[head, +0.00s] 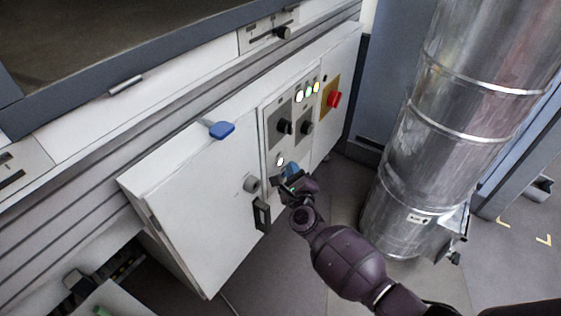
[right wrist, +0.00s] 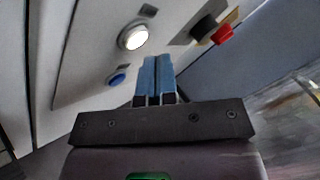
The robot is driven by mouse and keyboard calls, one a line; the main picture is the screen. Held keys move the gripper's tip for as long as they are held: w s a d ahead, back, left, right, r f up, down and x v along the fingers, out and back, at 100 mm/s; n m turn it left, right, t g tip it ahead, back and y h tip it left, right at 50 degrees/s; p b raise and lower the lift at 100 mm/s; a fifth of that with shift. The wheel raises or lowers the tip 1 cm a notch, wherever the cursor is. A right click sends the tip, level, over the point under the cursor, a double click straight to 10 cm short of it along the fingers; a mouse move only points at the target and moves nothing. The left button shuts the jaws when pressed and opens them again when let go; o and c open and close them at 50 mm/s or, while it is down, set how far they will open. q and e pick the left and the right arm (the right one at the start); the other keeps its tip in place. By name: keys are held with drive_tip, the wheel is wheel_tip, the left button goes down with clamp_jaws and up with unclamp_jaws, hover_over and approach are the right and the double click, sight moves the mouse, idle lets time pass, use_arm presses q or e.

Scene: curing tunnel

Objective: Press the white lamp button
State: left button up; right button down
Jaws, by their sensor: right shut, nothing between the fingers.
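The white lamp button (head: 280,160) is lit and sits low on the control panel (head: 268,129) of the white cabinet. In the right wrist view the white lamp button (right wrist: 133,37) glows inside a pale ring, up and left of the fingertips. My right gripper (head: 291,169) is shut and empty, with its blue fingers just below and right of the button in the head view. In the right wrist view the fingertips (right wrist: 158,60) lie together and appear apart from the button. My left gripper is not in view.
A blue button (right wrist: 117,78) sits beside the white one. A blue handle (head: 222,130) sticks out at the cabinet top. A metal duct (head: 430,140) stands to the right.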

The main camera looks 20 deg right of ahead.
drive_tip(key=shift+s+d, duration=0.1)
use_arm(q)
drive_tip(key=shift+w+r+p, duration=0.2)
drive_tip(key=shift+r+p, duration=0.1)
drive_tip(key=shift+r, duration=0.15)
use_arm(e)
drive_tip(key=s+d, duration=0.1)
drive_tip(key=s, duration=0.1)
drive_tip(key=s+d, duration=0.1)
drive_tip(key=d, duration=0.1)
drive_tip(key=shift+s, duration=0.35)
